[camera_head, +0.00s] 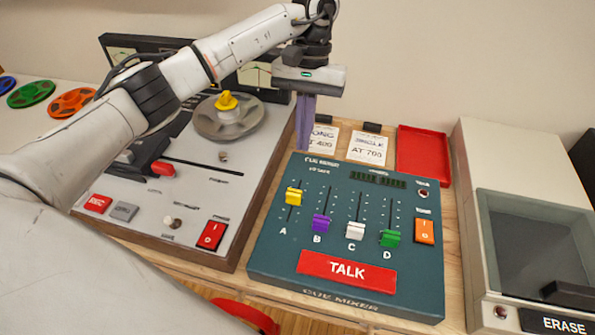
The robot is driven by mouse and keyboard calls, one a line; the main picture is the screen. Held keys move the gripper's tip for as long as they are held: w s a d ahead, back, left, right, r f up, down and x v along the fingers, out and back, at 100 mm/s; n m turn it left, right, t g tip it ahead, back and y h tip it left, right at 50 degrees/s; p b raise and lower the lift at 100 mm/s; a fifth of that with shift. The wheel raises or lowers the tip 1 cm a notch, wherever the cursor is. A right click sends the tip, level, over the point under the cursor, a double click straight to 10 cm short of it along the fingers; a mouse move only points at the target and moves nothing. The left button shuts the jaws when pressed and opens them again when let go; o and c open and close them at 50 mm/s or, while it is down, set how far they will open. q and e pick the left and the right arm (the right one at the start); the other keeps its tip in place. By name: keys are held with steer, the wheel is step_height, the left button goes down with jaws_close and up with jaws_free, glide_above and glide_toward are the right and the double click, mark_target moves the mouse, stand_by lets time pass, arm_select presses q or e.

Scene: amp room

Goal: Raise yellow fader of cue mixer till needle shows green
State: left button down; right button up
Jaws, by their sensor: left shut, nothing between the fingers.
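The cue mixer (270,262) is a dark teal box with four-lettered fader slots and a red TALK bar. Its yellow fader (293,197), in slot A, sits higher than the purple, white and green ones, near the upper part of its slot. My left gripper (304,147) points down just behind the mixer's back left edge, above and apart from the yellow fader. Its fingers are shut and empty. A pale meter (256,76) shows behind my left arm on the tape machine, partly hidden; its needle cannot be read. My right gripper is not in view.
The tape machine (205,190) with a grey reel (228,118) stands left of the mixer. Two paper cards (367,148) and a red tray (424,155) lie behind it. A grey ERASE unit (480,240) stands at the right. Coloured reels lie at the far left.

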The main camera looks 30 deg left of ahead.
mark_target(294, 196)
arm_select(q)
steer(key=x, duration=0.6)
steer(key=shift+p, duration=0.3)
steer(key=s, duration=0.1)
steer(key=s+d+p, duration=0.1)
steer(key=shift+s, duration=0.9)
